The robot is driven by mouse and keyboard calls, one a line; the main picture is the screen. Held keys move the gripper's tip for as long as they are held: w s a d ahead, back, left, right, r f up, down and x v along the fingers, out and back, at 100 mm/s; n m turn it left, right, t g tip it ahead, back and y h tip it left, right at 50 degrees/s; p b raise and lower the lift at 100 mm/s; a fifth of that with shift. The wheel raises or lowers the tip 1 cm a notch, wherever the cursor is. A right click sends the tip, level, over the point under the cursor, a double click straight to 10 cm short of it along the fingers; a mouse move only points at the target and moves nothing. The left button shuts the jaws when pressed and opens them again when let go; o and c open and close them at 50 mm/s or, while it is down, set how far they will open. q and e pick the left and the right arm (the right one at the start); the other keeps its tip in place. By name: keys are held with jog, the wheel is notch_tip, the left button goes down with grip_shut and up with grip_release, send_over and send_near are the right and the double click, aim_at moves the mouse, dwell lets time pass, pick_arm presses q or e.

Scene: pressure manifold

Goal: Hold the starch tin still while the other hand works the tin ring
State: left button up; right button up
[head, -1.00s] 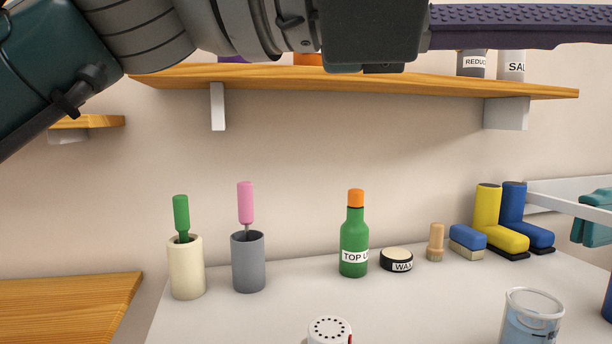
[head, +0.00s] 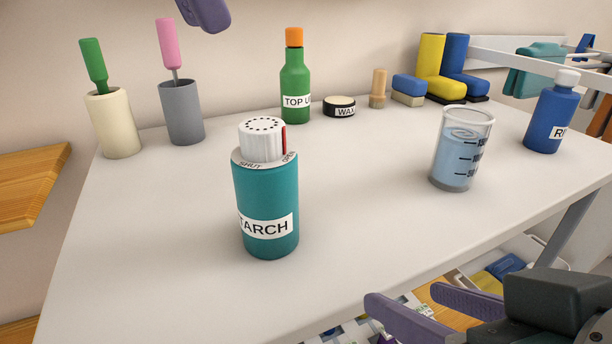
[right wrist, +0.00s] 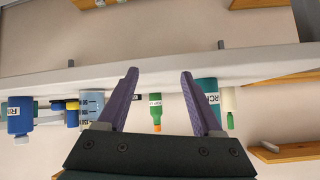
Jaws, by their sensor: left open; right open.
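The starch tin (head: 265,205) stands upright on the white table, teal with a STARCH label. Its white tin ring (head: 262,141) on top has holes and a red mark on the right side, beside the word OPEN; SHUT is printed to the left. My left gripper (head: 203,12) shows only as purple fingertips at the top edge, above and behind the tin, apart from it. My right gripper (head: 405,298) is open and empty at the lower right, off the table's front edge. In the right wrist view the tin (right wrist: 208,92) appears inverted, partly behind the right-hand finger.
A beaker of liquid (head: 462,150) and a blue bottle (head: 551,115) stand right of the tin. A green bottle (head: 295,85), wax tin (head: 339,107) and two brush holders (head: 113,125) (head: 181,115) stand behind. The table around the tin is clear.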

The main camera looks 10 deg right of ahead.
aim_at(267, 207)
jog(key=o, duration=0.4)
jog(key=w+a+r+t+y, duration=0.1)
jog(key=a+r+t, duration=0.1)
jog(key=r, duration=0.1)
jog(key=w+a+r+t+y, duration=0.1)
jog(key=w+a+r+t, duration=0.1)
jog(key=r, duration=0.1)
jog(key=w+a+r+t+y, duration=0.1)
jog(key=a+r, duration=0.2)
jog(key=shift+w+t+y, duration=0.35)
jog(key=shift+t+y, duration=0.05)
jog(key=shift+o, duration=0.3)
jog(key=n, duration=0.1)
jog(key=f+y, duration=0.1)
jog(key=a+f+n+y, duration=0.1)
jog(key=shift+s+n, duration=0.25)
jog(key=shift+n, duration=0.05)
jog(key=f+n, duration=0.1)
jog(key=d+f+n+y, duration=0.1)
jog(key=f, duration=0.1)
jog(key=s+d+f+n+g+y, duration=0.1)
jog(key=shift+f+n, duration=0.25)
jog(key=shift+n, duration=0.05)
jog(key=shift+w+a+f, duration=0.1)
jog(key=shift+f, duration=0.1)
jog(key=x, duration=0.9)
jog(key=shift+w+a, duration=0.1)
jog(key=shift+a, duration=0.15)
jog(key=shift+c, duration=0.4)
